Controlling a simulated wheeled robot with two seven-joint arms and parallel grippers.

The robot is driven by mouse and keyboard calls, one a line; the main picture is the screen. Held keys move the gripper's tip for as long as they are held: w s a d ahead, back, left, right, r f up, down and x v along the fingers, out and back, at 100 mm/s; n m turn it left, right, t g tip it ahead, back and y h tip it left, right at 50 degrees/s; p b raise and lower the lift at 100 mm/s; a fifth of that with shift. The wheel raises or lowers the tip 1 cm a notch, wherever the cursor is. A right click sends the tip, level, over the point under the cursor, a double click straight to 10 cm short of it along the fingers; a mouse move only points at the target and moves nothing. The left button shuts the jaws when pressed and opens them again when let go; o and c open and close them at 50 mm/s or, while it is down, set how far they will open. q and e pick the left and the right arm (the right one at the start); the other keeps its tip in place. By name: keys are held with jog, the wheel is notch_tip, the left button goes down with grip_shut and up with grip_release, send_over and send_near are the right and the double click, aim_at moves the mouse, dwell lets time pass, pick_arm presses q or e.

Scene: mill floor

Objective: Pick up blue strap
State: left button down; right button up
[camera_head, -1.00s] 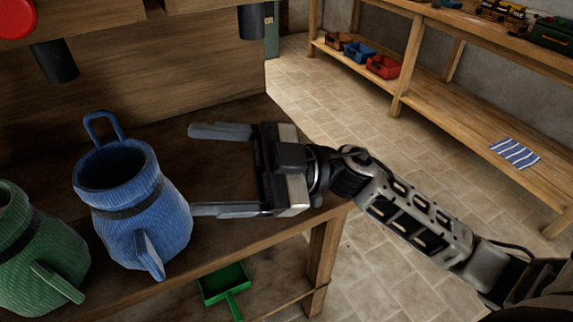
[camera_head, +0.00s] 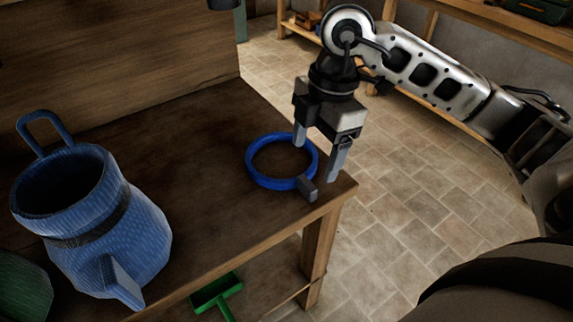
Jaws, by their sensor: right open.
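The blue strap (camera_head: 252,173) is a closed blue ring with a small dark grey block on its near right side. It lies flat on the dark wooden table near the right corner. My right gripper (camera_head: 318,158) points down at the ring's right edge. Its jaws are open and empty, with one finger by the far right part of the rim and the other just outside on the right. I cannot tell how high the fingertips are above the table. My left gripper is not in view.
A blue ribbed jug (camera_head: 115,235) with a dark band stands on the table (camera_head: 190,130) at the left. A green vessel (camera_head: 22,290) is partly cut off beside it. A green scoop-like tool (camera_head: 217,292) is below the table edge. The table between jug and ring is clear.

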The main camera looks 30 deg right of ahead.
aim_at(307, 181)
jog(key=f, duration=0.8)
jog(key=shift+w+a, duration=0.2)
jog(key=shift+a, duration=0.2)
jog(key=c, duration=1.2)
